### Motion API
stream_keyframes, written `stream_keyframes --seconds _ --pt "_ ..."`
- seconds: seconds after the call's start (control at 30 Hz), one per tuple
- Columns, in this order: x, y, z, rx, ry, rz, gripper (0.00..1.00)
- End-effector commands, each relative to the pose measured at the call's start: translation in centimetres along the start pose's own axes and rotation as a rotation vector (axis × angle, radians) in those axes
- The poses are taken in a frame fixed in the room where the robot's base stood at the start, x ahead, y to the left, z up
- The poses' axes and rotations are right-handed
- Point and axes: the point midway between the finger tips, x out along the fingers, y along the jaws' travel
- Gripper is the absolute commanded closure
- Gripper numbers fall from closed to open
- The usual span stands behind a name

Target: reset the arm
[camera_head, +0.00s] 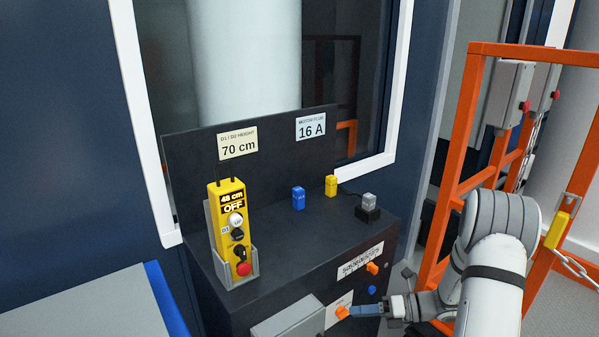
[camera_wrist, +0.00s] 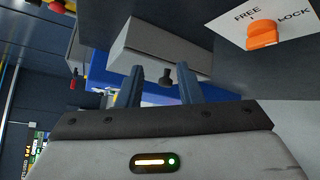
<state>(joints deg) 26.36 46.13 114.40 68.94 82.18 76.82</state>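My gripper (camera_head: 362,311) is at the lower right of the console front in the head view, close to an orange knob (camera_head: 342,312) on a white label. In the wrist view my gripper (camera_wrist: 160,84) shows two blue fingers standing apart with nothing held between them. The orange knob (camera_wrist: 262,34) sits on a plate marked FREE and LOCK, up and to the right of the fingers there. My pale arm comes in from the right side of the head view.
A dark console (camera_head: 290,250) carries a yellow pendant (camera_head: 232,225) reading 48 cm OFF, and blue (camera_head: 298,198), yellow (camera_head: 331,185) and grey (camera_head: 369,202) blocks. A grey box (camera_head: 290,320) juts from its front. An orange frame (camera_head: 465,130) stands at right, beside my arm.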

Motion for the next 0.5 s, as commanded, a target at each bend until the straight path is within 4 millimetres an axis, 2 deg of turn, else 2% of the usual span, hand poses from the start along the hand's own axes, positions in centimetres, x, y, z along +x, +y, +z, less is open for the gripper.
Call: stream_keyframes --seconds 0.03,0.2,0.5 --pt "0.2 2.9 0.6 -0.108 0.072 -0.013 0.67" --pt "0.5 9.9 -0.1 -0.482 0.325 -0.035 0.67" --pt "-1.1 20.1 -2.2 -1.161 0.775 0.004 0.67"
